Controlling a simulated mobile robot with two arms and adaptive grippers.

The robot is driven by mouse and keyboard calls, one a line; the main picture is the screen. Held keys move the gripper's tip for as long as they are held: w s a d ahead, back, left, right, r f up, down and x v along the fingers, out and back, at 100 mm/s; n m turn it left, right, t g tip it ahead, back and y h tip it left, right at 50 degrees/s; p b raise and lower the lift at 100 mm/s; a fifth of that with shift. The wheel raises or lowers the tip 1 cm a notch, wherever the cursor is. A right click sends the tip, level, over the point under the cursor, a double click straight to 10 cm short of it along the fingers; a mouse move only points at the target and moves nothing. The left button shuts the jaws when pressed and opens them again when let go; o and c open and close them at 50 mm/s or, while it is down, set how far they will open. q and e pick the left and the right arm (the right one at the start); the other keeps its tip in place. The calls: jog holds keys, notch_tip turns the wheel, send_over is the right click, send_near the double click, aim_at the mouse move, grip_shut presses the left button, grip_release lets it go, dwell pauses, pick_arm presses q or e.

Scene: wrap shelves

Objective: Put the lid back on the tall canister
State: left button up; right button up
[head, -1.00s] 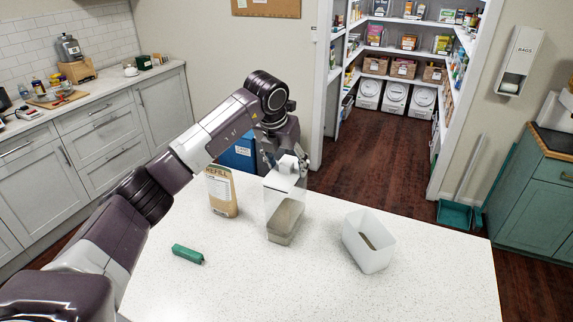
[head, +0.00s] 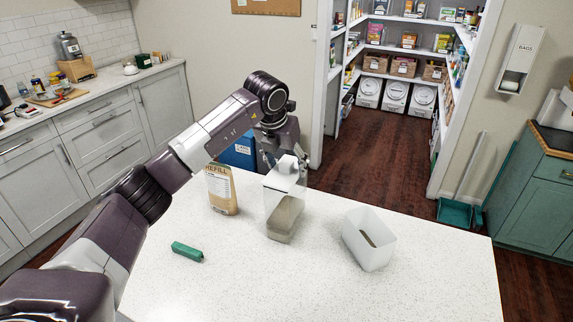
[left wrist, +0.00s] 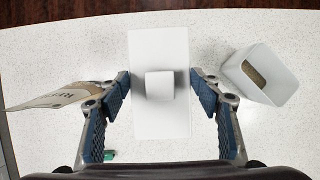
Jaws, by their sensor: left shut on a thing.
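The tall clear canister (head: 284,215) stands upright on the white counter, with grey-brown contents in its lower part. Its white lid (head: 287,181) with a square knob is at the canister's top; from here it looks seated, but a small gap cannot be ruled out. In the left wrist view the lid (left wrist: 160,120) is seen from straight above and hides the canister. My left gripper (left wrist: 161,86) has its fingers on both sides of the lid and is shut on it. In the head view the arm partly hides the fingers. My right gripper is not in view.
A refill bag (head: 221,190) stands just left of the canister. An open white container (head: 368,250) with a little brown content is to the right. A small green object (head: 187,252) lies at the front left. The front of the counter (head: 320,290) is clear.

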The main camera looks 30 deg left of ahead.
pick_arm(q)
jog(key=o, duration=1.3)
jog(key=shift+c, duration=0.2)
jog(key=shift+o, duration=0.7)
jog(key=o, duration=0.4)
jog(key=shift+r, duration=0.1)
jog(key=shift+r+p, duration=2.3)
jog(key=shift+r, duration=1.15)
jog(key=shift+s+f, duration=0.1)
